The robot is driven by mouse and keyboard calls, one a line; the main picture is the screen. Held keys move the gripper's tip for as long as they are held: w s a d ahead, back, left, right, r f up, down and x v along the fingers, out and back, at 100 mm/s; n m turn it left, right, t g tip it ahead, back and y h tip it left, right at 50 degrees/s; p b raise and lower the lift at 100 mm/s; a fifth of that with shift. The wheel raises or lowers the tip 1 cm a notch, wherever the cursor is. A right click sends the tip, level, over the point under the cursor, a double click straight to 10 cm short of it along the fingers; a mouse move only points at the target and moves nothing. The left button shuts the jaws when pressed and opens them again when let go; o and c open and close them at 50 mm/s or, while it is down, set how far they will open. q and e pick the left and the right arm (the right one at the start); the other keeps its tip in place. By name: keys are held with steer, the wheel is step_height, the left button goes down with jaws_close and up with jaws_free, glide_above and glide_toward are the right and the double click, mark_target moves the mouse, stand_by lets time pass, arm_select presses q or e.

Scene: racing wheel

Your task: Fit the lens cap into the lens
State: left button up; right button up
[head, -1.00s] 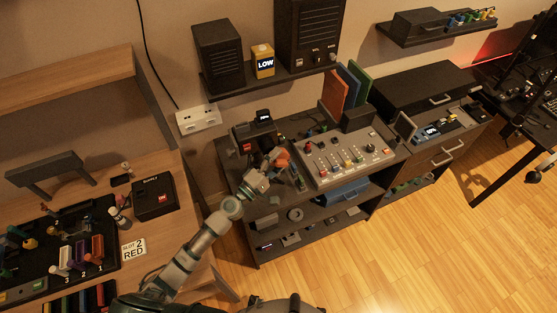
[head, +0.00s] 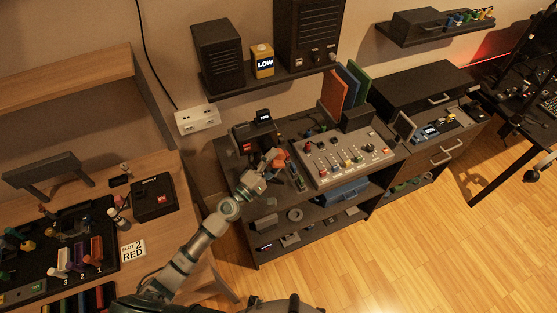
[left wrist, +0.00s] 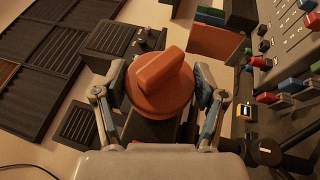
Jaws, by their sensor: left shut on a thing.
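The lens cap is an orange round disc with a raised grip bar; it shows large in the left wrist view (left wrist: 160,82) and small in the head view (head: 279,160). My left gripper (head: 270,163) is shut on it, with one finger on each side of the disc in the left wrist view (left wrist: 162,92). The gripper is at the front of the dark shelf unit, close to a black boxy device (head: 254,136) with a small lit display. I cannot make out the lens; it may be hidden behind the cap and gripper. My right gripper is not in view.
A grey control panel (head: 345,158) with knobs and sliders stands just right of the gripper. Upright coloured boards (head: 340,88) stand behind it. A wall shelf (head: 270,79) with speakers hangs above. A wooden desk (head: 150,240) is at the left. Open floor (head: 400,260) lies at lower right.

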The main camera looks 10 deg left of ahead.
arm_select(q)
steer(key=shift+a, duration=0.35)
steer(key=shift+w+d, duration=0.1)
steer(key=shift+w, duration=0.05)
steer(key=shift+w+d, duration=0.1)
steer(key=shift+w, duration=0.35)
steer(key=shift+a, duration=0.3)
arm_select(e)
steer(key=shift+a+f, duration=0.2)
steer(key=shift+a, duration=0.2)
arm_select(q)
steer(key=shift+s+d, duration=0.15)
steer(key=shift+s, duration=0.1)
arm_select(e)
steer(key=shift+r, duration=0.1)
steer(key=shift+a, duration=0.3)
arm_select(q)
steer(key=shift+s, duration=0.1)
